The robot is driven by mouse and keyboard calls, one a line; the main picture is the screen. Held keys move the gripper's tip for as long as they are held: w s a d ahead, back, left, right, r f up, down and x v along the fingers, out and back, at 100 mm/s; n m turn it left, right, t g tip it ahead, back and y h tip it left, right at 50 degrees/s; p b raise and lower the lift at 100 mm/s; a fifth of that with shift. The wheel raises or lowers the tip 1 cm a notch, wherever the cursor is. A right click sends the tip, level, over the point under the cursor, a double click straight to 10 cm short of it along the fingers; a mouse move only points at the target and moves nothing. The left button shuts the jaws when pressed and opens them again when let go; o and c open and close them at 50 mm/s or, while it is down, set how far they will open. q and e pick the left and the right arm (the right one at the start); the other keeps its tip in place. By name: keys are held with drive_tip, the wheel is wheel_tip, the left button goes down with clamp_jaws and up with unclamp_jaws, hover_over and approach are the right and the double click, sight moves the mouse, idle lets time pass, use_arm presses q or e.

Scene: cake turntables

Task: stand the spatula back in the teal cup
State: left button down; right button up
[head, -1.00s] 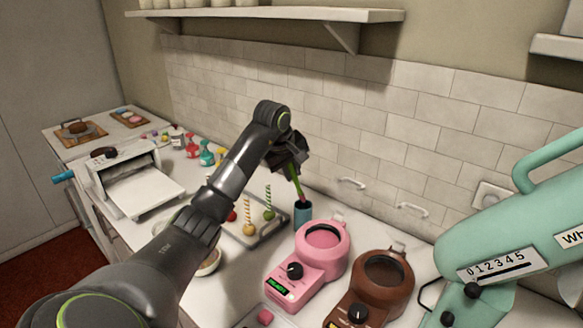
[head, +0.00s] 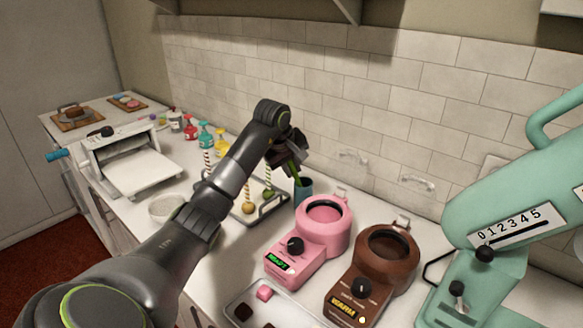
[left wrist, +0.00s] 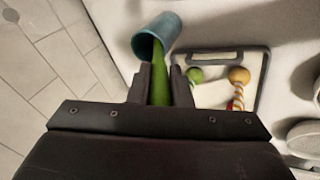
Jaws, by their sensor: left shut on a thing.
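The green spatula (left wrist: 160,85) is held between the fingers of my left gripper (left wrist: 160,74). In the head view the left gripper (head: 294,162) is just above the teal cup (head: 304,192), with a short green length of the spatula (head: 296,172) showing below it. The teal cup (left wrist: 165,27) also shows in the left wrist view, its mouth facing the gripper. The spatula's far end reaches into the cup's mouth; how deep it sits is hidden. The cup stands on the counter by the wall. My right gripper is in neither current view.
A tray (head: 275,208) with cake pops is left of the cup. A pink warmer (head: 292,262) and a brown warmer (head: 345,296) stand in front and to the right. A large mint-green machine (head: 500,200) is at the right. The tiled wall (head: 330,125) is close behind the cup.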

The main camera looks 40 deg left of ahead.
use_arm(q)
drive_tip(key=shift+s+d+f, duration=0.1)
drive_tip(key=shift+s+f, duration=0.15)
drive_tip(key=shift+f, duration=0.3)
use_arm(e)
drive_tip(key=shift+f, duration=0.1)
use_arm(q)
drive_tip(key=c, duration=1.8)
unclamp_jaws()
drive_tip(key=o, duration=0.6)
drive_tip(key=shift+w+f, duration=0.2)
drive_tip(key=shift+w, duration=0.25)
drive_tip(key=shift+c, duration=0.2)
drive_tip(key=shift+s+r, duration=0.1)
drive_tip(key=shift+r, duration=0.1)
drive_tip(key=shift+s+a+r+p, duration=0.15)
drive_tip(key=shift+a+r+p, duration=0.15)
drive_tip(key=shift+r, duration=0.2)
drive_tip(key=p+v, duration=0.3)
drive_tip(key=v, duration=0.3)
drive_tip(key=shift+s+r, duration=0.2)
drive_tip(key=shift+r, duration=0.2)
use_arm(e)
drive_tip(key=r, duration=0.1)
drive_tip(key=s+d+r, duration=0.2)
drive_tip(key=r, duration=0.1)
drive_tip(key=shift+d, duration=0.1)
use_arm(q)
drive_tip(key=shift+d, duration=0.15)
